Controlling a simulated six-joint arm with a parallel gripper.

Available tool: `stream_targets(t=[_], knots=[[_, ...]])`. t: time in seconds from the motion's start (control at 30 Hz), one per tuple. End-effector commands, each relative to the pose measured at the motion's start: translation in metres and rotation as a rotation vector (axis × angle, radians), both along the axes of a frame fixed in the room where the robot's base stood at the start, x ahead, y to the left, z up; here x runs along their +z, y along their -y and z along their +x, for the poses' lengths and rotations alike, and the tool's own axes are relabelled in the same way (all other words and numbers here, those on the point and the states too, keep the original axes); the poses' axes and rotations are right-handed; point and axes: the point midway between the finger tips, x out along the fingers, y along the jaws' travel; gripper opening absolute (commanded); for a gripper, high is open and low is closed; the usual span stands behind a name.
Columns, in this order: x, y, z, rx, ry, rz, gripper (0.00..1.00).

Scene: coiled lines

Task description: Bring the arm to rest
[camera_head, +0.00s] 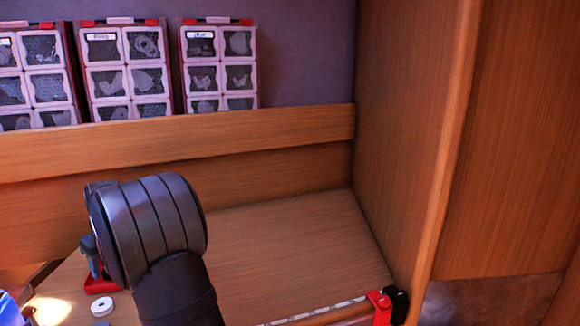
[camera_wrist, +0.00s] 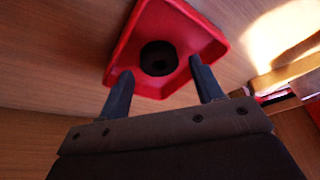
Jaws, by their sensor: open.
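My gripper (camera_wrist: 160,68) shows in the wrist view with its two dark fingers spread apart and nothing between them. Past the fingertips lies a red tray (camera_wrist: 188,22) with raised edges. A small dark round piece (camera_wrist: 158,58) sits in it, seen between the fingers; I cannot tell whether the fingers touch the tray. In the head view my dark arm covers the lower left and hides most of the gripper. A bit of the red tray (camera_head: 98,286) shows beside the arm.
A white ring (camera_head: 101,306) lies on the wooden surface (camera_head: 290,240) left of my arm. Red and black clips (camera_head: 388,304) sit at the front right edge by a wooden side wall (camera_head: 405,130). Racks of small boxes (camera_head: 125,68) stand behind a wooden rail. The surface right of my arm is clear.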

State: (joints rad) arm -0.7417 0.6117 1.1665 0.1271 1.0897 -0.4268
Motion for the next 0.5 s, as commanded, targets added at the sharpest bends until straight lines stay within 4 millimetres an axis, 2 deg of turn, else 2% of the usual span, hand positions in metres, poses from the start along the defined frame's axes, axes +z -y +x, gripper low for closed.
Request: stream_targets(t=[0.03, 0.13, 0.5], knots=[[0.014, 0.000, 0.001, 0.000, 0.005, 0.004, 0.60], [0.033, 0.001, 0.001, -0.001, 0.004, 0.002, 0.60], [0.071, 0.067, 0.016, -0.005, 0.003, 0.002, 0.60]])
